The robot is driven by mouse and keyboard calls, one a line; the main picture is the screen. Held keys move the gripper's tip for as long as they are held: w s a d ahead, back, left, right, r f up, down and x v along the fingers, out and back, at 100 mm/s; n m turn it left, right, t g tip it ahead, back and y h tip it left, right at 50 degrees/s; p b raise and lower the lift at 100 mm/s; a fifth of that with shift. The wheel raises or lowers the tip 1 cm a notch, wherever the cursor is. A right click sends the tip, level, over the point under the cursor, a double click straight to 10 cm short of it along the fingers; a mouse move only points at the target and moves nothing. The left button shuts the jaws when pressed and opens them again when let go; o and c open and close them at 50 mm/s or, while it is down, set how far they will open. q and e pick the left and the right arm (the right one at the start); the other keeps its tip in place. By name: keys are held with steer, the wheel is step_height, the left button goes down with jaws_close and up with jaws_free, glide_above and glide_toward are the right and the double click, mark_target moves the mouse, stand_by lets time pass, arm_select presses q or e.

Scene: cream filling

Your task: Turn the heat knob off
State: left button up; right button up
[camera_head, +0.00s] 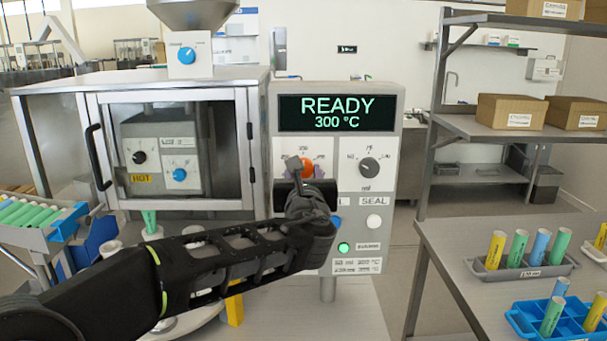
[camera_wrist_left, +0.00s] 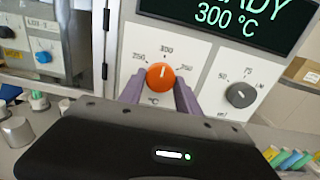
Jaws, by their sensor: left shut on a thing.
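The orange heat knob (camera_head: 307,168) is on the left side of the control panel (camera_head: 337,155), below a display reading READY 300 °C. In the left wrist view the knob (camera_wrist_left: 160,77) has its white mark pointing up, toward the 300 label. My left gripper (camera_head: 306,170) is at the knob; its two purple fingers also show in the left wrist view (camera_wrist_left: 160,88), one on each side of the knob, shut on it. My left arm hides part of the panel's lower left. My right gripper is not in view.
A grey ml knob (camera_head: 369,168) sits right of the heat knob, with a white SEAL button (camera_head: 374,222) and lit green button (camera_head: 344,248) below. A glass-doored cabinet (camera_head: 175,150) stands left. A side table (camera_head: 465,300) with tube racks stands right.

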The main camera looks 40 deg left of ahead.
arm_select(q)
jaws_close()
steer(key=shift+f+n+b, duration=0.2)
steer(key=shift+n+b, duration=0.3)
steer(key=shift+b, duration=0.5)
steer(key=n+b, duration=1.2)
steer(key=b, duration=0.3)
steer(key=shift+w+n+b, duration=0.1)
steer(key=shift+n+b, duration=0.25)
steer(key=shift+n, duration=0.05)
steer(key=n+b, duration=0.4)
steer(key=n, duration=0.1)
steer(key=shift+d+r, duration=0.1)
steer(key=n+b, duration=0.1)
steer(key=n, duration=0.2)
steer(key=shift+r, duration=0.1)
steer(key=shift+r+n+b, duration=0.1)
steer(key=shift+n+b, duration=0.65)
steer(key=shift+n, duration=0.35)
